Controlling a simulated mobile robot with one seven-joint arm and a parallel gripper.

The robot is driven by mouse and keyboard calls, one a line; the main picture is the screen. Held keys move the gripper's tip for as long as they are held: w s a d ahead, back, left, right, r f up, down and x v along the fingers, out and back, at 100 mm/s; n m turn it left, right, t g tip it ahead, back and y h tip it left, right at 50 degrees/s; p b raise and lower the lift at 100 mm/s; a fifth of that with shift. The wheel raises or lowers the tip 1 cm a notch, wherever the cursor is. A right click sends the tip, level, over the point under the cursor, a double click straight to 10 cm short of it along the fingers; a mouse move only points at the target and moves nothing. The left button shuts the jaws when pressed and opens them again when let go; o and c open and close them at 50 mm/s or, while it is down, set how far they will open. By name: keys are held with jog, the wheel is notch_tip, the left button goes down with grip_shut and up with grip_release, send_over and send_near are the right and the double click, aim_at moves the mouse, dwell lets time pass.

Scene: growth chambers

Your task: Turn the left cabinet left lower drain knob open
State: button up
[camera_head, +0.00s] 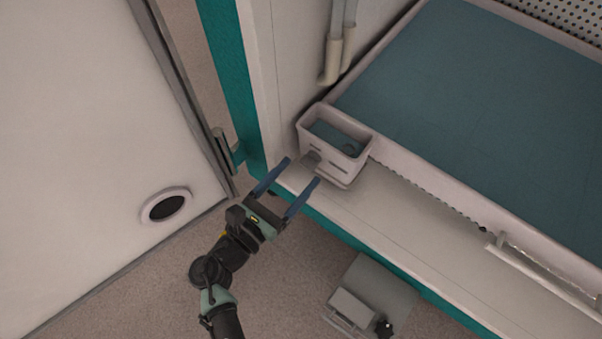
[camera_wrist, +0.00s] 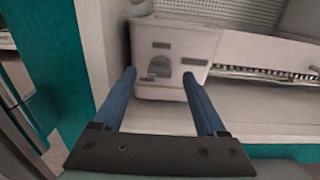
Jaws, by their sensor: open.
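The drain knob (camera_head: 312,159) is a small grey piece on the front of a white drain box (camera_head: 359,172) in the cabinet's left corner. It also shows in the wrist view (camera_wrist: 160,67), as a grey rounded shape on the box front. My gripper (camera_head: 303,170) is open and empty, its two blue fingers pointing at the box. In the wrist view the fingertips (camera_wrist: 158,76) appear on either side of the knob. They look a little short of it, but the exact gap cannot be told. Which way the knob is turned is unclear.
A large tray with a blue-green surface (camera_head: 470,110) lies right of the box. Pipes (camera_head: 334,55) come down behind it. The open white door (camera_head: 90,120) stands at left, with a teal frame (camera_head: 228,70) between. A white shelf strip (camera_head: 420,220) runs along the front.

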aim_at(310, 161)
jog(key=shift+b+x, duration=0.3)
jog(key=shift+x, duration=0.8)
grip_shut()
